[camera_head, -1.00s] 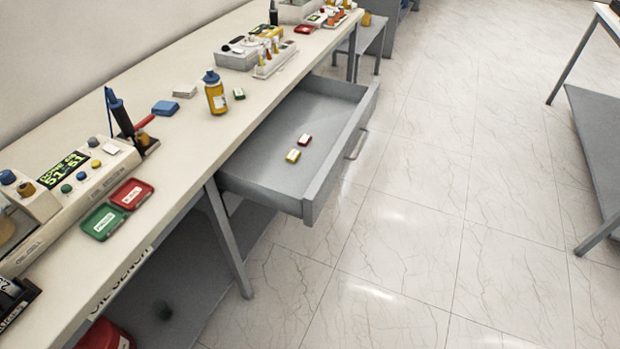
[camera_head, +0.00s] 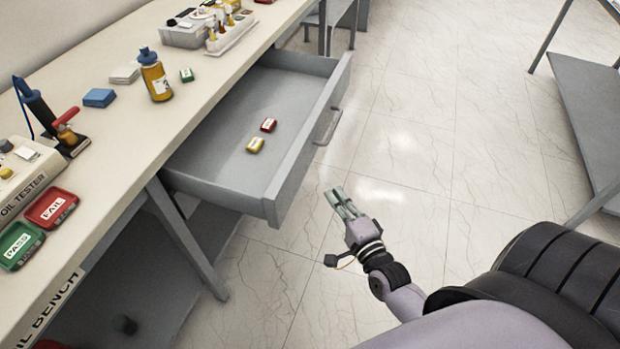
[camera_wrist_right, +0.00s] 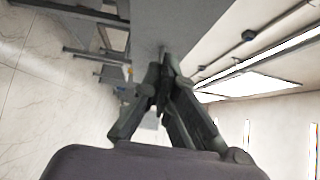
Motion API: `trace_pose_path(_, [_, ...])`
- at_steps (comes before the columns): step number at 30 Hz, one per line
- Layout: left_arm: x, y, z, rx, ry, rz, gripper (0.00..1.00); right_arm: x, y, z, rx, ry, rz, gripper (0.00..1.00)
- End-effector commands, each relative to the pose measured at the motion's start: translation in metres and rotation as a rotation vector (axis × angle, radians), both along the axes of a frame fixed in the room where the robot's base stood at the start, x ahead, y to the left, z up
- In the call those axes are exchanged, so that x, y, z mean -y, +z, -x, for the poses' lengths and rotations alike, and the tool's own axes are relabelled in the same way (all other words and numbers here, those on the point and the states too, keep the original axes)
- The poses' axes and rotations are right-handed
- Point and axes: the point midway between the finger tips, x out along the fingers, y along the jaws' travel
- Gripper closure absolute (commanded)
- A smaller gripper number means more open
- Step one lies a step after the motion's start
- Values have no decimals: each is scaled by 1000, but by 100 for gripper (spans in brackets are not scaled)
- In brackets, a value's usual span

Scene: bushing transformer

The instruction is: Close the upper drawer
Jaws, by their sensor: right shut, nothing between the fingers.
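The upper drawer (camera_head: 225,193) is grey and stands pulled out from under the bench top. A yellow block (camera_head: 255,145) and a red block (camera_head: 268,125) lie inside it. Its handle (camera_head: 328,127) is on the outer front face. My right gripper (camera_head: 336,197) is shut and empty, in front of the drawer's front face and apart from it in the head view. In the right wrist view the gripper's fingers (camera_wrist_right: 163,88) meet near the middle, with a grey surface beyond them. My left gripper is not in view.
The bench top (camera_head: 125,140) carries a yellow bottle (camera_head: 156,80), a blue block (camera_head: 99,97), red and green trays (camera_head: 51,208) and a rack (camera_head: 230,34). A grey shelf unit (camera_head: 585,120) stands at right. The floor between is clear.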

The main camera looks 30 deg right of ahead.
Motion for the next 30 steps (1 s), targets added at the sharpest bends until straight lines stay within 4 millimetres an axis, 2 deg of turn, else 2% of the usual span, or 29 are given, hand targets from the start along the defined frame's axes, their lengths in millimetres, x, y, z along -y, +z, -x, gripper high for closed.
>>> trace_pose_path(1, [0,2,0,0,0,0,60,1,2,-13,4,-1,1,100])
trace_pose_path(6, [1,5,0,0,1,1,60,4,1,-48,1,-1,0,100])
trace_pose_path(12, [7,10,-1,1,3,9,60,-16,0,-68,-1,-1,-1,100])
trace_pose_path(18, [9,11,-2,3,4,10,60,-22,0,-75,-2,0,1,100])
trace_pose_path(30, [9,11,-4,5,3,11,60,-23,-1,-75,-2,0,2,100])
